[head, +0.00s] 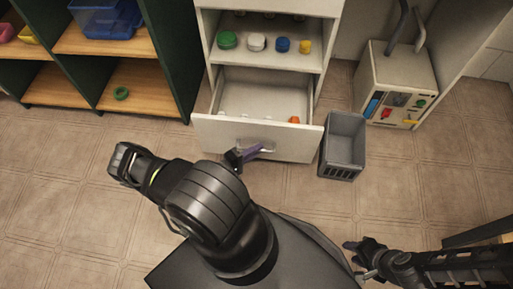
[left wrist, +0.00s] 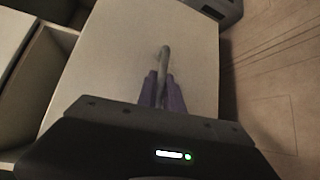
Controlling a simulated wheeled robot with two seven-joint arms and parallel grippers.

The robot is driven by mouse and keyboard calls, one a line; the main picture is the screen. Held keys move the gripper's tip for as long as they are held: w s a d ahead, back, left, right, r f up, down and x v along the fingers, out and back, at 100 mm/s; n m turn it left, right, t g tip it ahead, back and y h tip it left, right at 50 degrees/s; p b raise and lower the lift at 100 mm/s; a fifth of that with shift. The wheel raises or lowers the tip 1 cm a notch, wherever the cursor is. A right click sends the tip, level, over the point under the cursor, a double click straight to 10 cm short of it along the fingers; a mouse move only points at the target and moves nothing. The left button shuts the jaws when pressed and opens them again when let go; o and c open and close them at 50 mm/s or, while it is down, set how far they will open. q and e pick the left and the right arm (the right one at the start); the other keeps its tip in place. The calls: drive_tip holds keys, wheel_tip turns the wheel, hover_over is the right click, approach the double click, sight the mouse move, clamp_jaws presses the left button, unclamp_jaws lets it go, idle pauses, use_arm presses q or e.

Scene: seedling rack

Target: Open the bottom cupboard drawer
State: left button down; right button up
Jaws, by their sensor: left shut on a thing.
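The bottom cupboard drawer (head: 215,128) is pulled out from the white cupboard (head: 210,20), its inside showing in the head view. A few small items lie in it, among them an orange one (head: 294,120). My left gripper (head: 262,148) is at the drawer front, its purple fingers shut on the grey bar handle (head: 270,143). The left wrist view shows the handle (left wrist: 164,58) between the purple fingers against the pale drawer front (left wrist: 115,60). My right gripper (head: 354,258) is low at the right, away from the cupboard; whether its fingers are apart is unclear.
A grey bin (head: 341,170) stands on the floor just right of the drawer. Coloured round items, such as a green one (head: 228,40), sit on the cupboard shelf above. A green-sided shelf unit (head: 170,60) stands left; a white box (head: 395,75) stands right. Floor at left is clear.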

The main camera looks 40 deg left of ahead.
use_arm(q)
drive_tip(key=c, duration=1.8)
unclamp_jaws()
drive_tip(key=shift+o, duration=0.2)
drive_tip(key=shift+s+a, duration=0.1)
drive_tip(key=s+a+r+p, duration=0.1)
drive_tip(key=s, duration=0.6)
drive_tip(key=shift+s, duration=0.25)
drive_tip(key=shift+r, duration=0.1)
